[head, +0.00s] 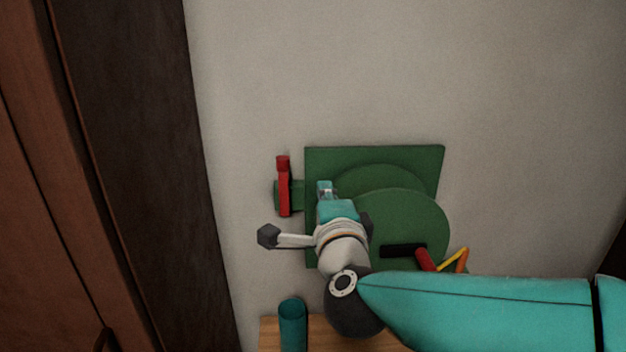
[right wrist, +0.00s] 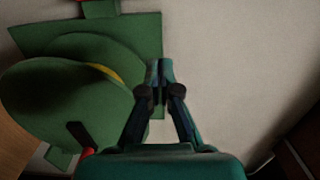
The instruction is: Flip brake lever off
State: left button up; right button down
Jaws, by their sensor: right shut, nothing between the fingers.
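A red lever (head: 284,188) stands upright on a small green mount at the left side of a green wall panel (head: 420,160). A large round green disc (head: 425,215) sits in front of the panel. My right gripper (head: 325,188) is shut and empty, in front of the panel's left part, to the right of the red lever and apart from it. In the right wrist view the closed fingertips (right wrist: 159,70) appear over the panel's edge (right wrist: 150,40), and only a sliver of red shows at the top. My left gripper is not in view.
A black bar (head: 403,250) and a red handle (head: 426,260) are on the disc, beside a yellow-orange piece (head: 455,259). A teal cylinder (head: 292,325) stands by a wooden surface (head: 268,332) below. A dark wooden cabinet (head: 140,150) is at left. The wall around the panel is bare.

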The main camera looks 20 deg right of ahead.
aim_at(284, 181)
pick_arm(q)
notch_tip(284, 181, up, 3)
jog(key=p, duration=0.3)
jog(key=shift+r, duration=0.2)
pick_arm(e)
jog(key=w+a, duration=0.1)
jog(key=w, duration=1)
jog(key=shift+a, duration=0.2)
